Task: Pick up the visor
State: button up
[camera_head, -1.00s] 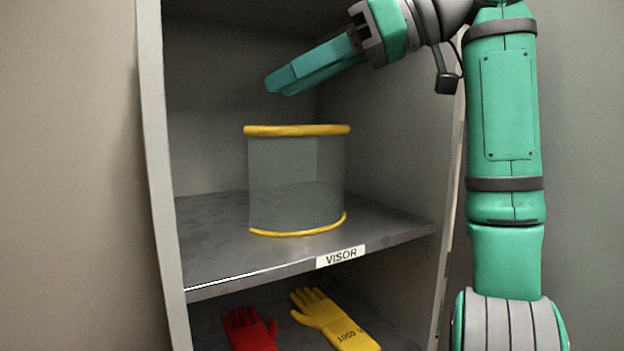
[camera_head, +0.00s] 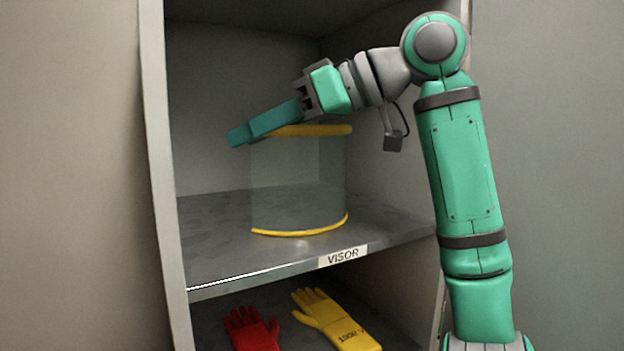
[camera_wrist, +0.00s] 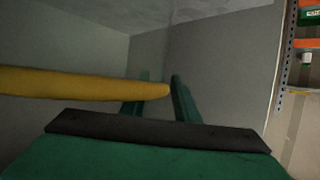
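The visor (camera_head: 298,185) stands upright on the cabinet's middle shelf (camera_head: 215,250), a clear curved shield with a yellow top band and a yellow bottom edge. My gripper (camera_head: 238,136) is at the height of the top band, and its fingers cover the band's left part in the head view. In the wrist view the yellow band of the visor (camera_wrist: 75,86) crosses in front of the left finger and ends near the gap between the fingers. My gripper (camera_wrist: 158,85) looks open, its two fingers apart. Whether a finger touches the band I cannot tell.
A "VISOR" label (camera_head: 343,256) is on the shelf's front edge. A red glove (camera_head: 250,330) and a yellow glove (camera_head: 333,318) lie on the shelf below. Cabinet walls stand on the left (camera_head: 160,160) and right, close around the arm.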

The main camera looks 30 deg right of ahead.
jog(key=shift+w+a+f, duration=0.1)
jog(key=shift+w+a, duration=0.1)
grip_shut()
jog(key=shift+w+f, duration=0.1)
jog(key=shift+s+d, duration=0.1)
jog(key=shift+s, duration=0.1)
dwell(0.4)
jog(key=shift+w, duration=0.15)
dwell(0.5)
